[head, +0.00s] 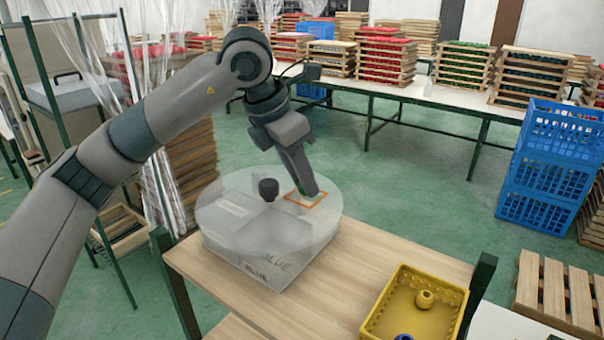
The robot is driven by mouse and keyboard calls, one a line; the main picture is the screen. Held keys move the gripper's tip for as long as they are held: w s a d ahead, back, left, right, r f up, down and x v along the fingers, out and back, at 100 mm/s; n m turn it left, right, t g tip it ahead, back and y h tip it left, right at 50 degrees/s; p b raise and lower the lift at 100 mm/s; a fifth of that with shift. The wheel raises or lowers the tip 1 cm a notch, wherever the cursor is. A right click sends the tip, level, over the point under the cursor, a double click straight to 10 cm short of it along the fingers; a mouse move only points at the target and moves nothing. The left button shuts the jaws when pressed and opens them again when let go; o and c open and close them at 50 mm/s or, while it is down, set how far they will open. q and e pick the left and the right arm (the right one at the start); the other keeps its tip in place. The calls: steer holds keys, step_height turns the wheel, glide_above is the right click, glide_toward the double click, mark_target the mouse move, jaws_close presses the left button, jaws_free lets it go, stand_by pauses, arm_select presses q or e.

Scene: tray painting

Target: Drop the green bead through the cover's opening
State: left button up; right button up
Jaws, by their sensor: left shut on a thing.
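A round, see-through cover (228,213) with a dark knob (268,189) lies on a pale box (255,258) near the table's left end. The cover's opening (294,203) is a small, orange-edged square at its right side. My left gripper (309,197) points down at this opening, its fingertips at or just over it. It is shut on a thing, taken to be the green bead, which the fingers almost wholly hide. I cannot tell whether the fingertips touch the opening's edge. My right gripper is not in view.
A yellow crate (375,332) at the table's front right holds a yellow bead (424,299) and a partly seen blue one (403,337). The wooden table (380,252) is clear between box and crate. Blue crates (545,185) stand at the right, a loaded bench (420,95) behind.

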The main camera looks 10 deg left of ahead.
arm_select(q)
steer(key=o, duration=1.1)
steer(key=shift+c, duration=0.2)
steer(key=shift+r, duration=0.1)
steer(key=shift+s+a+r+b, duration=0.15)
steer(key=shift+a+r+b, duration=0.05)
steer(key=shift+r+b, duration=0.25)
steer(key=b+v, duration=0.4)
steer(key=v, duration=1.2)
steer(key=shift+b, duration=0.4)
